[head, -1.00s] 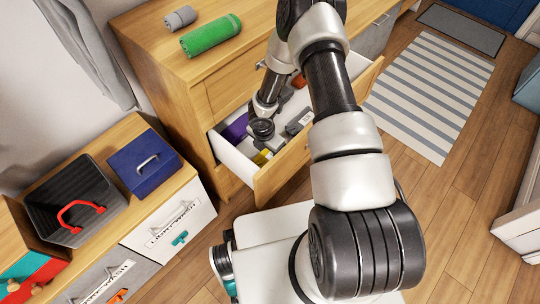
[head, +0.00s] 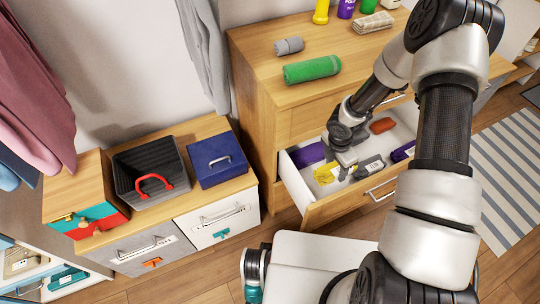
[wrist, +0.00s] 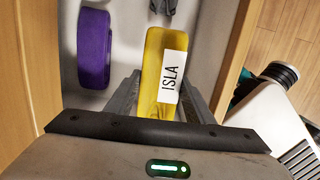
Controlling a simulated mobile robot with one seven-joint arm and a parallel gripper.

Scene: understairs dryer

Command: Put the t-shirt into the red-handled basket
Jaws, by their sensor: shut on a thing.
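A yellow folded garment with a white ISLA label, which I take as the t-shirt, lies in the open drawer in the head view (head: 325,173) and fills the middle of the wrist view (wrist: 163,75). My gripper (wrist: 161,98) is shut on it, with a finger along each side. In the head view my gripper (head: 345,158) reaches down into the drawer, its fingertips partly hidden. The red-handled basket (head: 148,160) is dark grey and ribbed, with its red handle at the front. It stands on the low cabinet at left, away from my gripper; its inside looks empty.
The open drawer (head: 345,205) also holds a purple roll (head: 308,155), an orange roll (head: 382,125) and a grey labelled item (head: 369,167). A blue box (head: 215,160) stands right of the basket. A green roll (head: 312,70) lies on the dresser top (head: 275,42). Clothes hang at left.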

